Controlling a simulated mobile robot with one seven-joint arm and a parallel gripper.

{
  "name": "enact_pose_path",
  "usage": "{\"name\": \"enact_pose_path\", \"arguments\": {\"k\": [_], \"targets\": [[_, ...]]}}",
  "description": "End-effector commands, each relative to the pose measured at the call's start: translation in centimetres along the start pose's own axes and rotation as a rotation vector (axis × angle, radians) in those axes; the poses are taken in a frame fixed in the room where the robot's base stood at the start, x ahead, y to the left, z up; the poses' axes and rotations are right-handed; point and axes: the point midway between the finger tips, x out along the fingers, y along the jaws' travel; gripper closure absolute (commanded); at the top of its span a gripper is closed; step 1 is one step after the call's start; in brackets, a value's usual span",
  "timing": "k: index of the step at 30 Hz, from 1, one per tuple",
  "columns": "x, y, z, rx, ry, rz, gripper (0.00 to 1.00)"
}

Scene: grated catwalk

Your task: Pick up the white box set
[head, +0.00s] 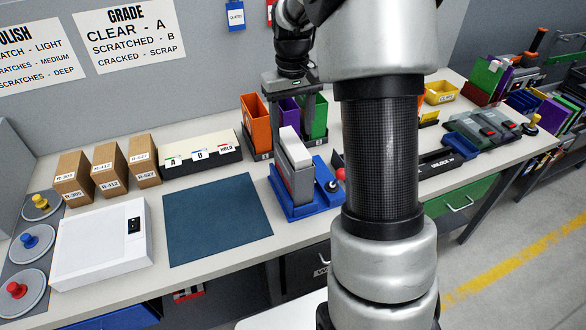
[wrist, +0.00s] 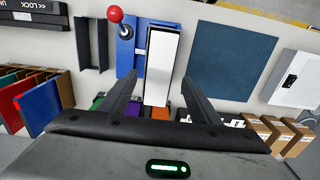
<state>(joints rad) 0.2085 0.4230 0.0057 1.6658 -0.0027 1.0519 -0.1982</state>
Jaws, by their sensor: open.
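The white box set (head: 296,152) stands upright in a blue cradle (head: 299,208) on the workbench, with a white top and grey side. In the wrist view the white box set (wrist: 162,52) shows as a long white strip, seen from above, between my finger lines. My gripper (head: 292,100) is open and empty, pointing down above and slightly behind the box set. In the wrist view my gripper (wrist: 160,78) has one finger on each side of the strip, with gaps on both sides. The height left between fingertips and box cannot be told.
Orange (head: 256,122), purple and green bins stand close behind the box set. A red-knobbed lever (wrist: 116,16) rises beside the cradle. A blue mat (head: 217,218) lies clear to the left, beyond it a flat white case (head: 101,243) and brown boxes (head: 108,168).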

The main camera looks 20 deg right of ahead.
Motion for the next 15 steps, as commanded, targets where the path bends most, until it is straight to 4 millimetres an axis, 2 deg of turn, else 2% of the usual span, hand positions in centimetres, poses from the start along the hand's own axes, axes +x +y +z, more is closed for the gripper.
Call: {"name": "enact_pose_path", "arguments": {"k": [3, 6, 15], "targets": [[2.0, 0.1, 0.1, 0.0, -0.005, -0.001, 0.43], [3.1, 0.1, 0.1, 0.0, -0.003, -0.001, 0.43], [3.7, 0.1, 0.0, 0.0, -0.001, 0.0, 0.43]]}}
